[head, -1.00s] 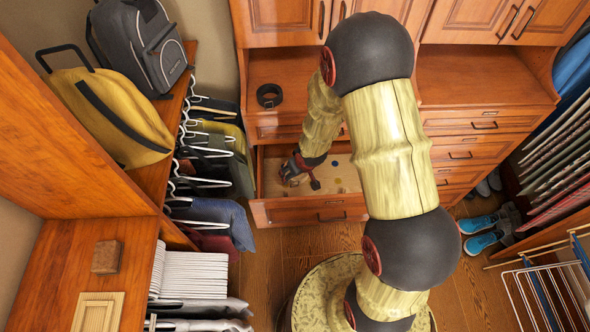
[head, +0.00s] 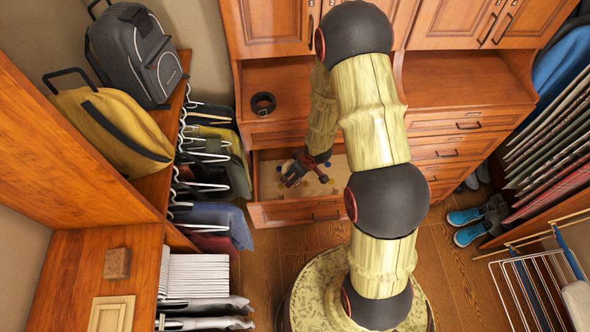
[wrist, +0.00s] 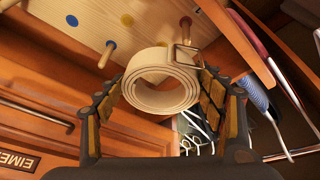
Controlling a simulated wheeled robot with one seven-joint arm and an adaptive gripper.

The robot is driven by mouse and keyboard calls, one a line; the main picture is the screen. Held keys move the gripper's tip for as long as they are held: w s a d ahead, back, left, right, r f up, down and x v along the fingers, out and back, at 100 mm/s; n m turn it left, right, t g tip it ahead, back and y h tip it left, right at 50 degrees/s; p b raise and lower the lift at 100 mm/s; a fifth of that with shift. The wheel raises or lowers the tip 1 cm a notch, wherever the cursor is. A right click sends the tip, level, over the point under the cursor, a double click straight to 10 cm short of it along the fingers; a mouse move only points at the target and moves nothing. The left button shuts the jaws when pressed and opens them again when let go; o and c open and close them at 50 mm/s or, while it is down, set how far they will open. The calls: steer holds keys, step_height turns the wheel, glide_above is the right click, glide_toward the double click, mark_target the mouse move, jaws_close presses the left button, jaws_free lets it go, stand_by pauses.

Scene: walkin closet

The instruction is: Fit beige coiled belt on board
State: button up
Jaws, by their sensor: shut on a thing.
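The beige coiled belt (wrist: 150,98), with a metal buckle at its upper right, is between the two fingers of my gripper (wrist: 162,82) in the wrist view. The fingers are shut on its sides. The light wooden board (wrist: 85,25), with pegs and coloured dots, is beyond the belt. One peg stands left of the coil and another shows above it; whether the belt touches a peg is unclear. In the head view my gripper (head: 293,173) is low over the board (head: 332,182) in the open drawer. The belt cannot be made out there.
The open drawer's front (head: 300,211) and sides surround the board. A dark coiled belt (head: 263,104) lies on the shelf above. Hanging clothes (head: 215,220) are close on the left.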

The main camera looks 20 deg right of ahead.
steer(key=a+n+p, duration=0.1)
steer(key=n, duration=0.1)
steer(key=a+n+y+p, duration=0.1)
steer(key=a+n, duration=0.1)
steer(key=n, duration=0.1)
steer(key=shift+s+a+r+g+p, duration=0.1)
steer(key=shift+a+r+g+p, duration=0.1)
steer(key=shift+g+p, duration=0.2)
steer(key=shift+a+n+y, duration=0.4)
steer(key=shift+a+n, duration=0.25)
steer(key=shift+n, duration=0.05)
step_height(320, 180, down, 7)
steer(key=b, duration=0.6)
steer(key=shift+a+b, duration=0.4)
step_height(320, 180, down, 4)
steer(key=b, duration=0.4)
steer(key=shift+s+r+b, duration=0.1)
steer(key=shift+b, duration=0.2)
steer(key=shift+s, duration=0.1)
